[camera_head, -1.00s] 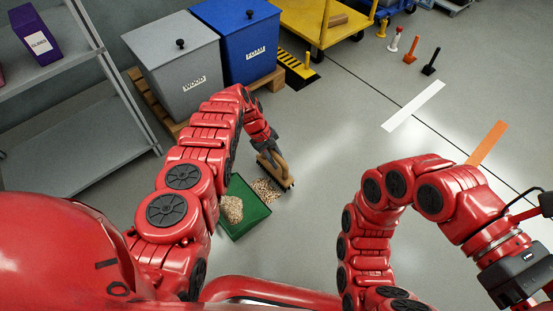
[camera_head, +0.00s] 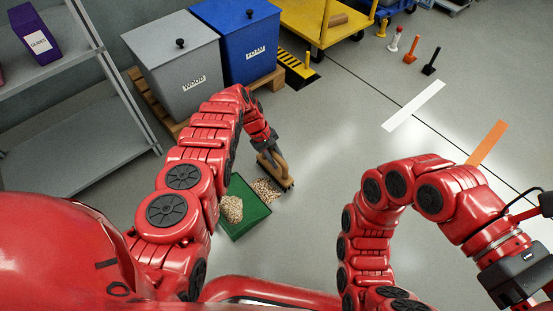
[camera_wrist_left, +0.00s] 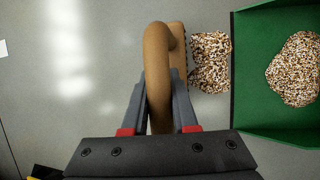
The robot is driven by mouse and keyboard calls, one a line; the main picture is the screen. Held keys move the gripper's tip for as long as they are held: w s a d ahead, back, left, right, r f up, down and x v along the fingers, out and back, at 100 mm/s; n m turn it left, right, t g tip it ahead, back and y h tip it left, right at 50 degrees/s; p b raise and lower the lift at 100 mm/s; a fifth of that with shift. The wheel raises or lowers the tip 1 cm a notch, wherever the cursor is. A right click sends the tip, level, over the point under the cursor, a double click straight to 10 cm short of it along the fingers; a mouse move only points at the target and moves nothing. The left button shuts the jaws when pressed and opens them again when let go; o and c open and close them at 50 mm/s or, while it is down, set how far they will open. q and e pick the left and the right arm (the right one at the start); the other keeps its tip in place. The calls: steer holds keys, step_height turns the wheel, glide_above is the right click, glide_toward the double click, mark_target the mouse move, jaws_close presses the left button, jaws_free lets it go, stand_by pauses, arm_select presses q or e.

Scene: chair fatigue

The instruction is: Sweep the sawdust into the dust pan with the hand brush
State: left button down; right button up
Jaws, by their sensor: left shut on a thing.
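My left gripper (camera_head: 265,146) is shut on the wooden handle of the hand brush (camera_head: 280,168). The brush also shows in the left wrist view (camera_wrist_left: 160,70), held between the fingers (camera_wrist_left: 158,112). The green dust pan (camera_head: 245,221) lies on the floor, partly behind my left arm. One heap of sawdust (camera_head: 231,208) lies inside the pan. A smaller patch of sawdust (camera_head: 265,188) lies on the floor between brush and pan; in the left wrist view this patch (camera_wrist_left: 210,62) is close beside the brush and by the pan's edge (camera_wrist_left: 233,85). My right gripper (camera_head: 518,285) is at the lower right edge, its fingers not visible.
A grey wood bin (camera_head: 180,65) and a blue foam bin (camera_head: 247,40) stand on a pallet behind the left arm. A grey shelf (camera_head: 85,135) is at the left. A yellow cart (camera_head: 310,25) stands at the back. The floor right of the brush is clear.

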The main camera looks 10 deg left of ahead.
arm_select(q)
steer(key=shift+f+b, duration=0.55)
steer(key=shift+f, duration=0.1)
steer(key=shift+r, duration=0.1)
steer(key=shift+s+a+r+p, duration=0.1)
steer(key=shift+s+a+p, duration=0.1)
steer(key=shift+p, duration=0.35)
steer(key=shift+s+a+p, duration=0.5)
steer(key=shift+s+p, duration=0.15)
steer(key=shift+p, duration=0.7)
steer(key=shift+s+a+p, duration=0.45)
steer(key=shift+s+p, duration=0.15)
steer(key=shift+p, duration=0.3)
steer(key=shift+s+a+f+p, duration=0.25)
steer(key=shift+s+a+p, duration=0.1)
steer(key=shift+s+p, duration=0.15)
steer(key=shift+s+a+r+p, duration=0.15)
steer(key=shift+s+a+p, duration=0.35)
steer(key=shift+p, duration=0.35)
steer(key=shift+s+a+p, duration=0.15)
steer(key=shift+s+p, duration=0.25)
steer(key=shift+p, duration=0.05)
steer(key=shift+s+a, duration=0.1)
steer(key=shift+s, duration=0.05)
